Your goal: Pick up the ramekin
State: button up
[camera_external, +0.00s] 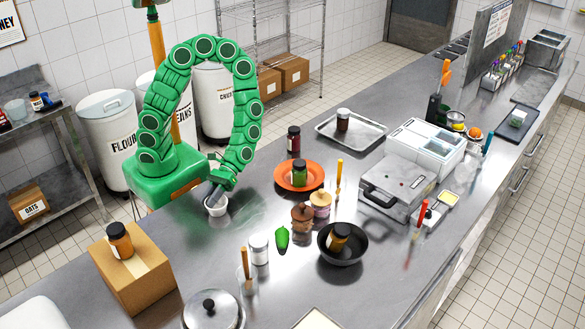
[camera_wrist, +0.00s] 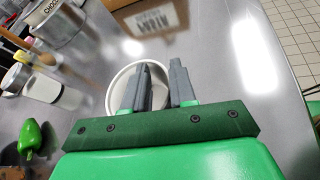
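The ramekin (camera_external: 216,210) is a small white round cup standing upright on the steel counter, close in front of my arm's base. It also shows in the wrist view (camera_wrist: 119,91), partly hidden behind a finger. My gripper (camera_external: 213,196) points down at it in the external view. In the wrist view my gripper (camera_wrist: 163,75) has its two grey fingers apart with nothing clamped. The left finger overlaps the ramekin's inside and the right one lies beyond its right rim. I cannot tell whether either finger touches it.
An orange plate (camera_external: 279,184) with a green jar stands behind right. A cardboard box (camera_external: 150,276) bearing an amber jar is at the front left. A green pepper (camera_external: 282,238), a white-labelled jar (camera_external: 259,248) and a dark pan (camera_external: 341,256) stand toward the front. Counter around the ramekin is clear.

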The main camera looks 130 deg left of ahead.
grip_shut()
jog(key=shift+r, duration=0.1)
